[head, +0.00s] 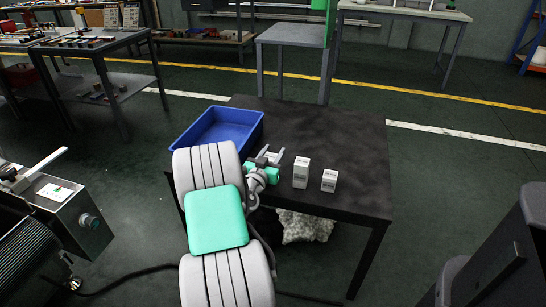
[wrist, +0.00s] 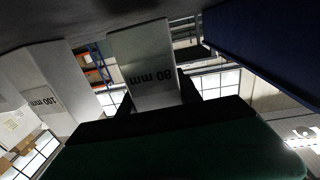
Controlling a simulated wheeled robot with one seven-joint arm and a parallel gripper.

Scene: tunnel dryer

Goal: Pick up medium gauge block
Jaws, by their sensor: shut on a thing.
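The medium gauge block (wrist: 143,55), pale grey and marked 80 mm, shows upside down in the wrist view. My gripper (wrist: 155,98) is shut on it, with a dark finger on either side. In the head view my gripper (head: 270,157) is low over the dark table, and the held block is mostly hidden there. A taller gauge block (head: 301,172) stands just right of my gripper. A shorter one (head: 329,181) stands farther right. The wrist view shows a block marked 100 mm (wrist: 38,75) to the left, apart from the held block.
A blue bin (head: 257,127) sits on the dark table (head: 345,140), left of my gripper. It also shows at the upper right of the wrist view (wrist: 270,45). The table's back and right parts are clear. A grey table (head: 290,34) stands behind.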

